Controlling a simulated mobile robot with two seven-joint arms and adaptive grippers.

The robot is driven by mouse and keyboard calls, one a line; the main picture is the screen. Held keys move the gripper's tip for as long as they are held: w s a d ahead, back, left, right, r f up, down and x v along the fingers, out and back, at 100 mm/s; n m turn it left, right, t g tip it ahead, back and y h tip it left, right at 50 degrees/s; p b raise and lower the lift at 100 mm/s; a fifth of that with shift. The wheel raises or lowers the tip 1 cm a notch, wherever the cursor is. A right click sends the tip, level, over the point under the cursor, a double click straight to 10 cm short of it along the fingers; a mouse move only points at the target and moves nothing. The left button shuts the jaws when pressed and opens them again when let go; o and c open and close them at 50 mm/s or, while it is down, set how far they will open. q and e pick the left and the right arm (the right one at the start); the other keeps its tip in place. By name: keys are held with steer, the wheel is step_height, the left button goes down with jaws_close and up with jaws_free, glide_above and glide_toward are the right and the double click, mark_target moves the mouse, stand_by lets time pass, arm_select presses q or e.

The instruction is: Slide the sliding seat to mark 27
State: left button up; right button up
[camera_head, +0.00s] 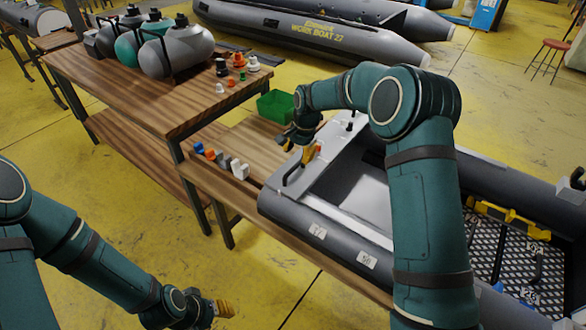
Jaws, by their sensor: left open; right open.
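The sliding seat appears to be the flat light-grey board (333,158) across the near end of the grey inflatable boat (330,238). A black handle (293,173) shows at its left end, and a small black knob sits toward its far end. My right gripper (300,149) is open, with yellow-orange fingers, over the seat's left part near the handle. I cannot tell whether it touches the seat. My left gripper (222,308) is open and empty, low over the yellow floor. White labels show on the boat's tube; I cannot make out mark 27.
A wooden bench (222,186) beside the boat holds a green bin (276,105) and several small coloured parts. A higher table (105,82) carries grey and teal tanks and fittings. A yellow-and-black tool (505,216) lies inside the boat. Another boat lies behind.

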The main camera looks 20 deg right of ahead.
mark_target(293, 168)
steer(key=f, duration=0.4)
steer(key=w+a+f+b, duration=0.1)
steer(key=f, duration=0.2)
steer(key=shift+w+f, duration=0.1)
jaws_close()
